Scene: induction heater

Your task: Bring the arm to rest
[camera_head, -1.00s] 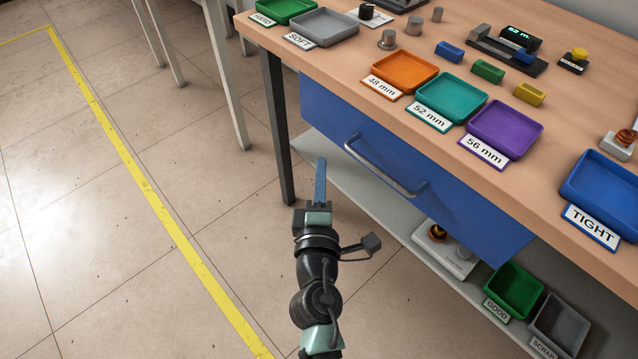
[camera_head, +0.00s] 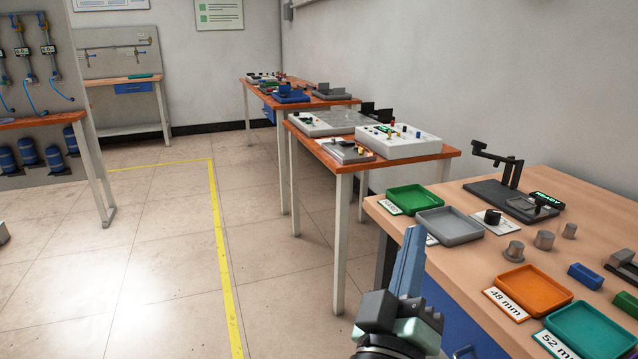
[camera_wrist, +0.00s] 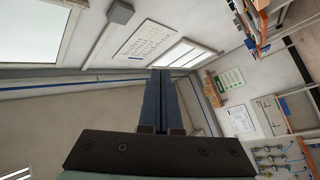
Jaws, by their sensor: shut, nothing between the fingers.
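My gripper (camera_head: 408,262) points upward in the lower middle of the head view, in front of the workbench's near left corner. Its blue fingers are together with nothing between them. In the wrist view my gripper (camera_wrist: 161,72) also shows shut fingers, with walls, windows and posters beyond them. The fingertips touch nothing that I can see. The rest of the arm is mostly below the picture.
The wooden workbench (camera_head: 452,262) at right carries a green tray (camera_head: 413,198), a grey tray (camera_head: 449,223), an orange tray (camera_head: 533,291), metal cylinders and a black device. A second table (camera_head: 345,165) stands behind. Open floor lies to the left.

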